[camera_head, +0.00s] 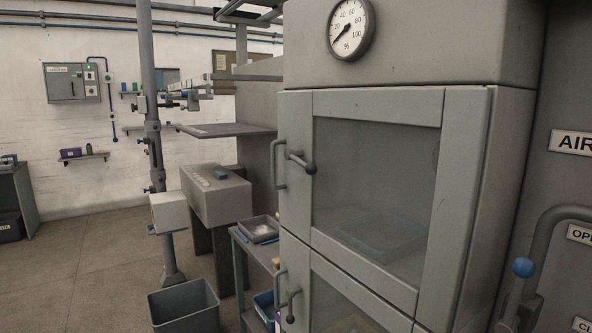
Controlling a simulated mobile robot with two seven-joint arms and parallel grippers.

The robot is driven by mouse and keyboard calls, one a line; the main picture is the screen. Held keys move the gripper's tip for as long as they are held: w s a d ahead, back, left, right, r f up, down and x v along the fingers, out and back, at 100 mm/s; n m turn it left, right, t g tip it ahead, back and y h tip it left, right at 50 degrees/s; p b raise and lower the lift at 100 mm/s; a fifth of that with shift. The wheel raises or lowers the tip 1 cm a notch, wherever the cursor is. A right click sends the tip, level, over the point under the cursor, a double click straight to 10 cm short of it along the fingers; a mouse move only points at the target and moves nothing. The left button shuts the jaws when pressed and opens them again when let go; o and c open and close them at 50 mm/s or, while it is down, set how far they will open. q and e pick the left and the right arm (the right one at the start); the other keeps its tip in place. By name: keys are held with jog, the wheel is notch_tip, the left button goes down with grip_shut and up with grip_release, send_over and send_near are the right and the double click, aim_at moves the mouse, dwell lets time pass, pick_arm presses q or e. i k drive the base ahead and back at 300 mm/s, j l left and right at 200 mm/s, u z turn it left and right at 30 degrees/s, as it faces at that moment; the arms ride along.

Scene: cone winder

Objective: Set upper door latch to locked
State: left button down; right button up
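The upper door (461,185) of the grey cabinet looks closed, with a large window through which a tray shows faintly. Its latch (301,162) is a dark lever with a ball end on the door's left side. The lever slopes down to the right from its pivot. A vertical handle (275,164) stands just left of the latch. Neither of my grippers shows in the head view. The latch is unobstructed.
A lower door (340,296) with a similar latch (291,304) sits below. A gauge (351,28) is above. At right are a pipe with a blue-knobbed lever (523,267) and signs. A grey bin (184,306) and a small trolley (239,270) stand left. Open floor lies further left.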

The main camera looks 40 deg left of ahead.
aim_at(311, 168)
jog(key=u, duration=1.15)
